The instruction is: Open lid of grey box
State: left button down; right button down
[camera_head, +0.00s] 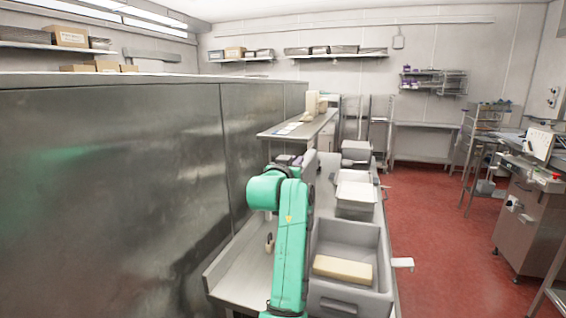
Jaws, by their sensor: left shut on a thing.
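An open grey box (322,238) stands at the front of the metal counter with a pale yellow block (343,269) in it. Behind it is another grey box (356,211) with a whitish top. A third grey box (356,144) stands farther back. My left arm reaches up the middle of the view, left of the front box. My left gripper (288,160) is small and partly hidden beyond the wrist, shut on what seems to be a pale grey piece (310,167). I cannot tell whether that piece is a lid. My right gripper is not in view.
A tall steel wall (130,180) stands close on the left. The counter (235,272) has free surface left of my arm, with a small brown-and-grey object (268,243) near it. A white tab (403,262) sticks out right. Red floor (440,230) lies open beyond.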

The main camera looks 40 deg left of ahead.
pick_arm(q)
jog(key=shift+s+a+f, duration=0.15)
jog(key=shift+s+a, duration=0.05)
jog(key=shift+a, duration=0.35)
jog(key=c, duration=1.1)
grip_release()
jog(key=shift+o, duration=0.9)
jog(key=shift+w+d, duration=0.1)
jog(key=shift+d, duration=0.05)
jog(key=shift+w+d, duration=0.1)
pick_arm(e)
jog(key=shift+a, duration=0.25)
